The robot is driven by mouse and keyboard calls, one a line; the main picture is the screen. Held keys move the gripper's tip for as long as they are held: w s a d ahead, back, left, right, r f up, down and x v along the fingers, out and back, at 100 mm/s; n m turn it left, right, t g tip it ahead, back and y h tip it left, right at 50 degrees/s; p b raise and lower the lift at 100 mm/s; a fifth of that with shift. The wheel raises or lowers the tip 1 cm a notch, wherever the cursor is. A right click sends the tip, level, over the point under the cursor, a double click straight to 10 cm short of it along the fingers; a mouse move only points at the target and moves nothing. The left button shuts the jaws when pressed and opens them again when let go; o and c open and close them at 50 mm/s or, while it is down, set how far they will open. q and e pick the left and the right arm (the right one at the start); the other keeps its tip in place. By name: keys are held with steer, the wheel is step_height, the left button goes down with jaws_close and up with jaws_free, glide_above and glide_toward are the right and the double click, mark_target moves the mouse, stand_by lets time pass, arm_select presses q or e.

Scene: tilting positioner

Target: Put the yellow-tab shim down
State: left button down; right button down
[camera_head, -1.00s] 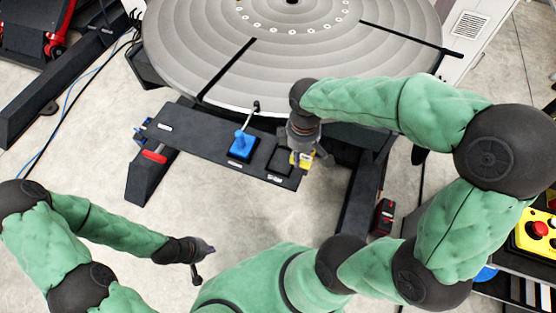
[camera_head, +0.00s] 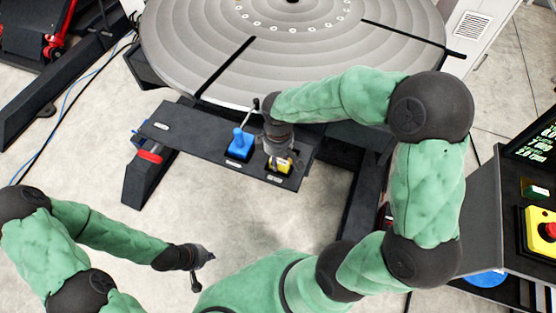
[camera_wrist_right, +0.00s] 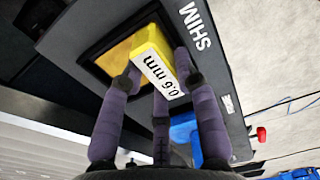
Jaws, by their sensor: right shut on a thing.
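The yellow-tab shim (camera_head: 284,167) is in my right gripper (camera_head: 278,155), at the right end of the dark shelf in front of the round table. In the right wrist view its yellow tab (camera_wrist_right: 150,42) carries a "0.6 mm" label, and my right gripper (camera_wrist_right: 158,80) is shut on it. The tab stands over a black-framed pocket (camera_wrist_right: 88,48) beside the lettering "SHIM". A flat yellow surface shows inside the frame; I cannot tell whether the shim touches the bottom. My left gripper (camera_head: 204,262) is empty, its fingers apart, over the floor at lower left.
A blue block with a lever (camera_head: 240,146) stands on the shelf (camera_head: 187,127) just left of the pocket. A red-handled part (camera_head: 150,156) is at the shelf's left end. The big round table (camera_head: 290,45) lies behind. A control panel (camera_head: 540,228) stands at right.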

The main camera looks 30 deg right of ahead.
steer(key=shift+f, duration=0.15)
steer(key=c, duration=0.9)
jaws_free()
step_height(320, 180, up, 12)
steer(key=p, duration=0.4)
steer(key=shift+r, duration=0.25)
